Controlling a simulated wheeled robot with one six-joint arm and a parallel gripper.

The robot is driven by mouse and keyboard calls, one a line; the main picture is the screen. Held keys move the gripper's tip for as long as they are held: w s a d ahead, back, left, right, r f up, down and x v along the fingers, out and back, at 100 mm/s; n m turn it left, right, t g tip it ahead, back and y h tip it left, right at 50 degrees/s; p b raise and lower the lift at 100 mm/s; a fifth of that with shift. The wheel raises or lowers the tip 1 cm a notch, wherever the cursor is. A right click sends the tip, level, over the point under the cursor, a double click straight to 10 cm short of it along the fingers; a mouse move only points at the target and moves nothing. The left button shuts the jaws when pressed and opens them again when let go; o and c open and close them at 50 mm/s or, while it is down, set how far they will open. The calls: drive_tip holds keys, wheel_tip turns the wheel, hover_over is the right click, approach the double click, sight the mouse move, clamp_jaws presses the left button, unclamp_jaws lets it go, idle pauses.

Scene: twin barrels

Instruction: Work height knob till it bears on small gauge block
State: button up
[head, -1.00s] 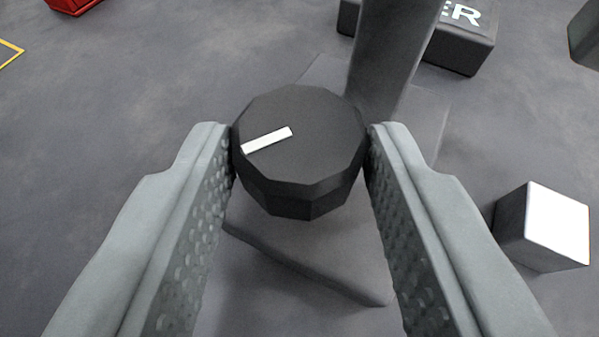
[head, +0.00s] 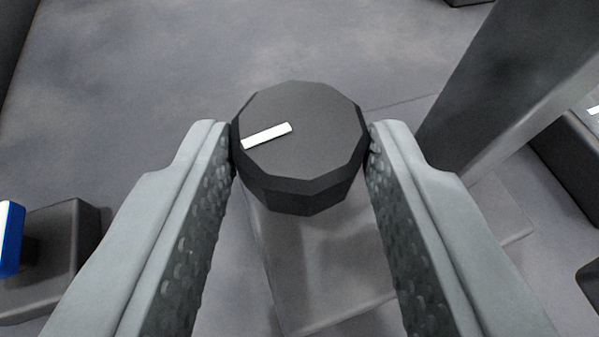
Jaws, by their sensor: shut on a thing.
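The height knob (head: 305,155) is a dark, many-sided knob with a white bar mark (head: 266,136) on its top, pointing to the left. My gripper (head: 300,140) is shut on the knob, one grey textured finger on each side. Below the knob is a grey base (head: 325,290), partly hidden by my fingers. A dark grey column (head: 510,80) rises at the right, behind my right finger. I cannot make out the small gauge block in the current view.
A dark block with a blue part (head: 10,238) stands at the lower left. A dark box with a white marking (head: 575,150) is at the right edge. The floor at the upper left and middle is clear.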

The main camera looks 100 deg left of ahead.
drive_tip(key=shift+w+n+g, duration=0.1)
drive_tip(key=shift+n+g, duration=0.5)
drive_tip(key=o, duration=1)
drive_tip(key=v, duration=1.7)
drive_tip(key=shift+d+r, duration=0.1)
drive_tip(key=shift+r, duration=0.15)
